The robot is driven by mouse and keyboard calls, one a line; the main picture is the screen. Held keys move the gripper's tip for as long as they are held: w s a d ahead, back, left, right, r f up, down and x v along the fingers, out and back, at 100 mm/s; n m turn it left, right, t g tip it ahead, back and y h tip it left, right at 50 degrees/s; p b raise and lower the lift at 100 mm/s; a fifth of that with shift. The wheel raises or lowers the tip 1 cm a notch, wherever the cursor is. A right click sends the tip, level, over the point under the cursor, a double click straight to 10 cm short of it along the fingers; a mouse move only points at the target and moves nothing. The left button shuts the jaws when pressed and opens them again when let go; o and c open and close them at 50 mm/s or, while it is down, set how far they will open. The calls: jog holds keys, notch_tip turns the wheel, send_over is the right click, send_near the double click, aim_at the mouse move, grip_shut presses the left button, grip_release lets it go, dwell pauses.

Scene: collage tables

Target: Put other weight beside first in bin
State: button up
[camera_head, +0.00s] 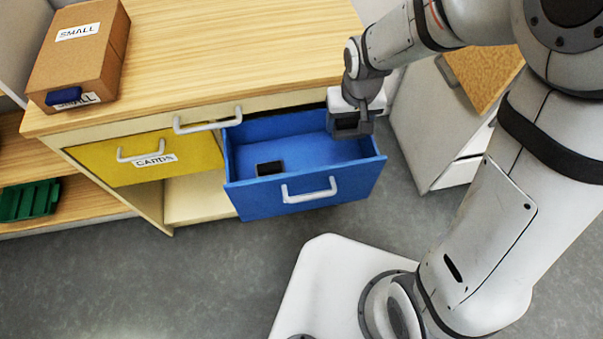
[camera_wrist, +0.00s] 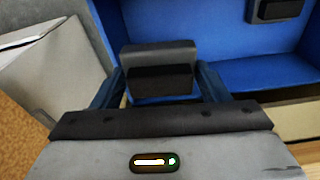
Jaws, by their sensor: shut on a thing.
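An open blue drawer (camera_head: 330,185) holds one dark weight (camera_head: 269,168) near its left front. That weight also shows at the top right of the wrist view (camera_wrist: 277,9). My gripper (camera_head: 347,125) is over the right back part of the drawer. It is shut on a second dark grey weight (camera_wrist: 160,72), which sits between both fingers in the wrist view. In the head view the held weight is partly hidden by the gripper, and I cannot tell whether it touches the drawer floor.
A yellow drawer (camera_head: 110,162) labelled CARDS is left of the blue one. A cardboard box (camera_head: 82,50) marked SMALL stands on the wooden top (camera_head: 220,45). A green tray (camera_head: 30,200) lies at the lower left. A white cabinet (camera_head: 430,125) stands to the right.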

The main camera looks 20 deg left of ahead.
aim_at(337, 132)
jog(key=shift+n, duration=0.5)
jog(key=s+a+f+b, duration=0.2)
jog(key=shift+s+f, duration=0.1)
jog(key=shift+s, duration=0.25)
jog(key=shift+f+b, duration=1.1)
jog(key=shift+f, duration=3.7)
jog(key=shift+f, duration=0.1)
jog(key=shift+f, duration=0.15)
jog(key=o, duration=1.4)
